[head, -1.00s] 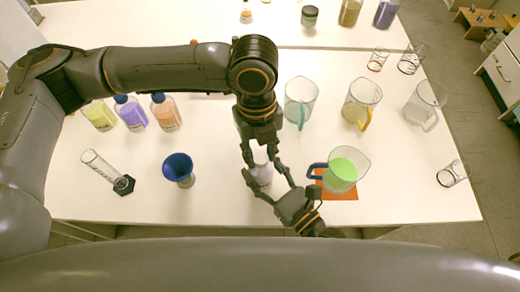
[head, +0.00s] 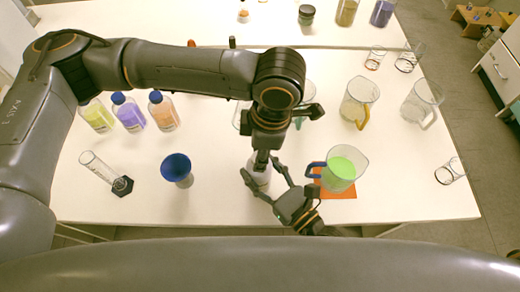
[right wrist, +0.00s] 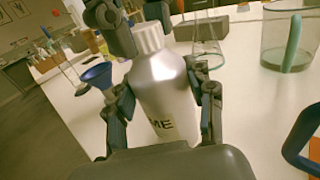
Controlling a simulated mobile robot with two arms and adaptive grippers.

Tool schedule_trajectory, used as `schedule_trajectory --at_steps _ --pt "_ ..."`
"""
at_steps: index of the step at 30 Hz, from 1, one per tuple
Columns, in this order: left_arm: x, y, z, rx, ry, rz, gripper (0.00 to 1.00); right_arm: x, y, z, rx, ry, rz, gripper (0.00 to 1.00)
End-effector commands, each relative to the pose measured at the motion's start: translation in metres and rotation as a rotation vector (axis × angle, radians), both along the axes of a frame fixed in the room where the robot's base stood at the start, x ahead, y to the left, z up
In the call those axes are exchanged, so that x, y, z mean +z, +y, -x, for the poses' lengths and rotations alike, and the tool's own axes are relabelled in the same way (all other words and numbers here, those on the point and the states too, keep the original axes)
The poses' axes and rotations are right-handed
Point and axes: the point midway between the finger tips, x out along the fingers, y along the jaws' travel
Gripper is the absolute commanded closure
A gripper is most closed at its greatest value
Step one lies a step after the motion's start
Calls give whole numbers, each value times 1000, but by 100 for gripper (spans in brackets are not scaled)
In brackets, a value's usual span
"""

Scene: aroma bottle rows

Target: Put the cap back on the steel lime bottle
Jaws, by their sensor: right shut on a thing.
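The steel lime bottle (right wrist: 165,90) stands upright on the table, with the letters "ME" showing on its label. It is partly hidden under my left gripper in the head view (head: 258,178). My right gripper (head: 262,187) is shut around the bottle's body, one finger on each side. A white cap (right wrist: 149,38) sits at the top of the bottle's neck in the right wrist view. My left gripper (head: 262,160) is directly above the bottle, its fingers (right wrist: 140,22) close beside and above the cap. Whether they grip it is unclear.
A blue funnel (head: 176,168) and a graduated cylinder (head: 105,172) stand to the left. A jug of green liquid (head: 343,170) stands close right on an orange mat (head: 336,193). Blue-capped bottles (head: 130,112) and clear jugs (head: 358,102) are farther back.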

Motion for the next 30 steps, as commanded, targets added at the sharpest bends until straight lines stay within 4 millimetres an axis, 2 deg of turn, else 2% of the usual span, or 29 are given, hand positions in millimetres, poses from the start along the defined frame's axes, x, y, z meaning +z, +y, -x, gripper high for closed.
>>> schedule_trajectory --at_steps 9,10,13,23,30 --pt "0 0 0 -20 -1 0 78 0 0 0 1 2 1 100" --pt "0 0 0 -19 -1 0 64 0 0 0 1 1 1 100" --pt "0 0 0 -19 -1 0 45 0 0 0 1 2 1 100" --pt "2 0 0 -18 -1 0 45 0 0 0 1 1 1 100" --pt "27 0 0 -18 -2 1 45 0 0 0 1 1 1 100"
